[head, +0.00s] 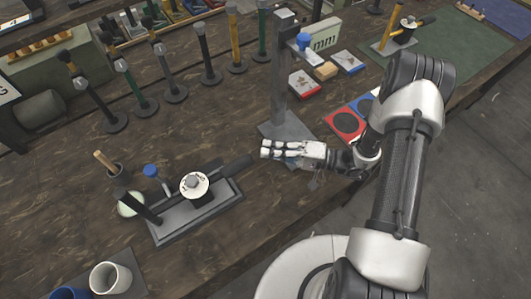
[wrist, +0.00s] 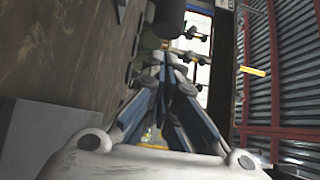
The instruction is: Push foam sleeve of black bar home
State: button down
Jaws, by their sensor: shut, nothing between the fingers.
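A press on a grey base plate (head: 205,215) stands at the lower left of the head view, with a round white dial (head: 195,186) on top. A black bar with a thicker dark foam sleeve (head: 237,165) sticks out from it to the right. My gripper (head: 265,148) is shut and empty, just to the right of the sleeve's outer end; I cannot tell whether they touch. In the wrist view my shut fingers (wrist: 172,68) point at a dark round end (wrist: 168,18), probably the sleeve. How far the sleeve sits along the bar is unclear.
A grey post stand (head: 287,125) rises just behind my gripper. Several upright rods on round bases (head: 176,92) stand in a row behind the press. Red and blue pads (head: 347,124) lie to the right. A white cup (head: 110,278) stands at the lower left. The bench front is mostly clear.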

aim_at(245, 163)
jog(key=d, duration=0.3)
jog(key=d+p, duration=0.1)
jog(key=d, duration=0.2)
jog(key=s+d+p, duration=0.1)
jog(key=d, duration=0.3)
jog(key=c, duration=2.3)
grip_release()
jog(key=shift+d, duration=0.35)
jog(key=shift+o, duration=1.3)
jog(key=shift+s+d, duration=0.1)
jog(key=shift+o, duration=0.6)
jog(key=shift+r, duration=0.2)
jog(key=o, duration=0.5)
jog(key=a+r+g+p, duration=0.1)
jog(key=g, duration=0.1)
jog(key=a+r+g+h+p, duration=0.1)
jog(key=g, duration=0.1)
jog(key=a+r+m+g+h+p, duration=0.1)
jog(key=g, duration=0.1)
jog(key=shift+a, duration=0.4)
jog(key=shift+o, duration=1.1)
jog(key=shift+a+r+m+g+h+p, duration=0.2)
jog(key=shift+a+m+g+h+p, duration=0.1)
jog(key=shift+g+h+p, duration=0.3)
jog(key=b+x, duration=0.3)
jog(key=x, duration=1.4)
jog(key=shift+a+r, duration=0.1)
jog(key=shift+a, duration=0.05)
jog(key=shift+c, duration=0.4)
